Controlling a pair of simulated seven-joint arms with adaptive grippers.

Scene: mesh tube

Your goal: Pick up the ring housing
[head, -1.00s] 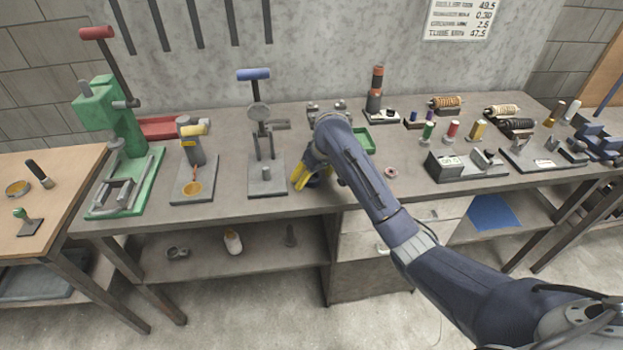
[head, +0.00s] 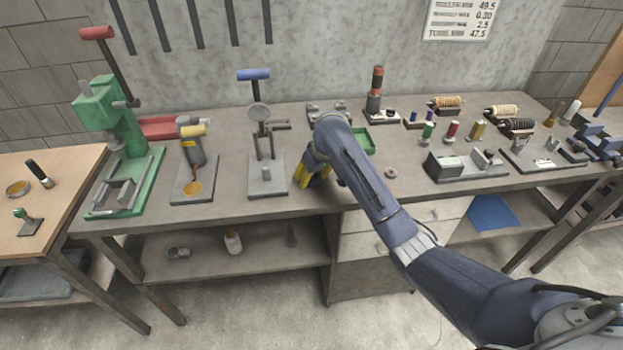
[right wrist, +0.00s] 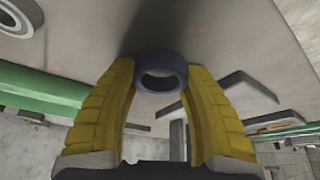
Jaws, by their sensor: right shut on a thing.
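The ring housing appears to be the dark blue-grey ring (right wrist: 160,60) between my right gripper's yellow fingertips in the right wrist view. My right gripper (right wrist: 159,75) is shut on it, with one fingertip at each side and the ring's opening visible. In the head view my right gripper (head: 305,178) is low over the bench's front part, right of the blue-handled press (head: 266,178). There my arm hides most of the gripper, and I cannot make out the ring. I cannot tell whether the ring touches the bench. My left gripper is not in view.
A green tray (head: 370,147) lies behind my right arm. A small pale ring (head: 391,172) lies to its right on the bench (head: 350,212). A grey fixture (head: 465,165) stands further right. The blue-handled press is close on the left. Bare bench lies in front.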

